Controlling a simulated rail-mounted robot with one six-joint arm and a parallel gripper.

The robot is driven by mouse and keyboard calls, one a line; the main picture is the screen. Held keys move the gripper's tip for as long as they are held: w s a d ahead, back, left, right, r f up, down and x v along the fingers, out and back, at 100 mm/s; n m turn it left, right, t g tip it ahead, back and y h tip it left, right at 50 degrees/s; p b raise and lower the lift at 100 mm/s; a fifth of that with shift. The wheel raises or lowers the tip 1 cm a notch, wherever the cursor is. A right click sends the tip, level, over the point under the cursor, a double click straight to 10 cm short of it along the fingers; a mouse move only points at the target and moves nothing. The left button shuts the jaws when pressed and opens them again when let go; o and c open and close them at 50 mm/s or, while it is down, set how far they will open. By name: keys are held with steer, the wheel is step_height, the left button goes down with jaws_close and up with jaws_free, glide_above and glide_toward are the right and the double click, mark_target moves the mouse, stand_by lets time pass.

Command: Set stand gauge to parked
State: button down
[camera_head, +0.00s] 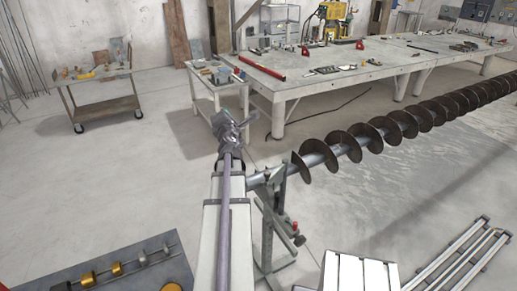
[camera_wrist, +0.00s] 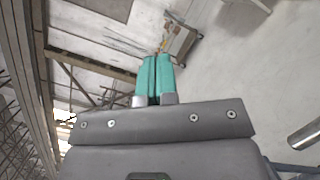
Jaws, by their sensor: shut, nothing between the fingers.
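A grey-green stand (camera_head: 272,232) holds up the near end of a long auger (camera_head: 375,136) in the head view. A small red knob (camera_head: 298,240) shows low on the stand's right side. I cannot make out a gauge face or pointer, so its setting cannot be told. My gripper (camera_wrist: 157,60) shows in the wrist view, with two teal fingers together and nothing between them. It points toward the far wall and a cart, apart from anything.
A tool cart (camera_head: 102,90) stands at the back left; it also shows in the wrist view (camera_wrist: 182,42). A long workbench (camera_head: 350,84) spans the back. A dark plate with brass parts (camera_head: 130,270) lies at the front left. Open floor lies left of the stand.

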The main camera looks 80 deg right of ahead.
step_height(320, 180, down, 4)
steer(key=w+d+m+g+y+p, duration=0.1)
steer(key=m+g+y+p, duration=0.35)
steer(key=m+g, duration=1.15)
steer(key=s+a+f+m+t+y+b, duration=0.1)
steer(key=s+a+f+m+y, duration=0.25)
steer(key=m, duration=0.45)
steer(key=s+a+f+m+y, duration=0.2)
steer(key=a+m+y, duration=0.25)
steer(key=m, duration=0.45)
steer(key=s+r+b+x, duration=0.1)
steer(key=s+b+x, duration=0.1)
steer(key=b+x, duration=0.6)
steer(key=x, duration=0.3)
steer(key=shift+s+a+f, duration=0.2)
steer(key=shift+s+f, duration=0.05)
steer(key=shift+s, duration=0.3)
